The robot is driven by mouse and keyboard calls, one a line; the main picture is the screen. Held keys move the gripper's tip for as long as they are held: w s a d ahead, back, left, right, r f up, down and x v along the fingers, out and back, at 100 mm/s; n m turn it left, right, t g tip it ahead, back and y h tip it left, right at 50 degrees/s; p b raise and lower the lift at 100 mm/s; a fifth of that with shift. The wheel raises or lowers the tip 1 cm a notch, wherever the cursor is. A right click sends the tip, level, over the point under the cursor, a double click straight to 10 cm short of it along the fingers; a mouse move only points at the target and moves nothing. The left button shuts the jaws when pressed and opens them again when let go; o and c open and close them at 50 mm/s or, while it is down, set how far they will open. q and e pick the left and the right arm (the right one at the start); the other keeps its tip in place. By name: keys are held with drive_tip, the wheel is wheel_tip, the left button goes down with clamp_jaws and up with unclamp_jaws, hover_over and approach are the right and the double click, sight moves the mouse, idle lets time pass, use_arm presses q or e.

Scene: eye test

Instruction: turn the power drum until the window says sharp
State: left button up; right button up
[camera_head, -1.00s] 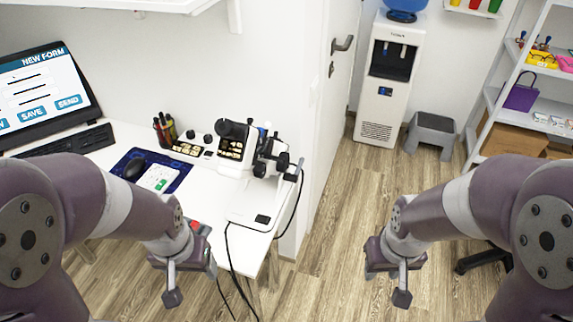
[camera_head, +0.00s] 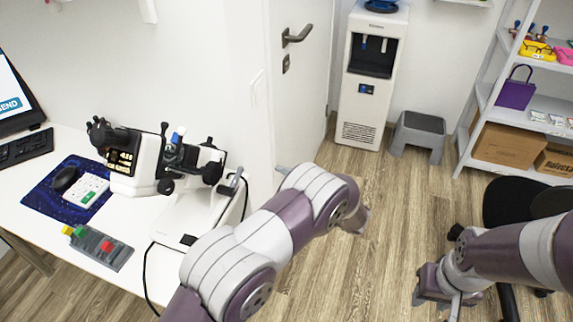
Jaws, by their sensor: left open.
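The lens-measuring instrument (camera_head: 135,178) stands on the desk, with a white base and black parts. A small dark window (camera_head: 122,160) on its left part shows yellow marks too small to read. Round black knobs (camera_head: 212,172) sit on its sides; I cannot tell which is the power drum. My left arm crosses the bottom middle, in front of the desk's right end. My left gripper (camera_head: 285,170) is mostly hidden behind that arm; a grey tip shows right of the instrument, apart from it. My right gripper (camera_head: 453,298) hangs low at right, away from the desk, its fingertips unclear.
A door (camera_head: 300,90), water cooler (camera_head: 368,80), grey stool (camera_head: 418,130) and shelf stand behind.

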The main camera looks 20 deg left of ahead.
sight(217, 175)
use_arm(q)
drive_tip(key=s+a+r+n+g+y, duration=0.3)
drive_tip(key=s+r+n+g, duration=0.2)
drive_tip(key=shift+t, duration=0.4)
drive_tip(key=a, duration=0.3)
drive_tip(key=a+p, duration=0.1)
drive_tip(key=a, duration=0.3)
drive_tip(key=w+a+p, duration=0.1)
drive_tip(key=a, duration=0.2)
drive_tip(key=shift+a+r, duration=0.15)
drive_tip(key=shift+a, duration=0.05)
drive_tip(key=shift+w+a, duration=0.1)
drive_tip(key=shift+a, duration=0.35)
use_arm(e)
drive_tip(key=shift+s+a+r, duration=0.1)
drive_tip(key=shift+a+r, duration=0.05)
drive_tip(key=shift+r, duration=0.6)
drive_tip(key=shift+s+a+r, duration=0.1)
drive_tip(key=shift+r, duration=0.6)
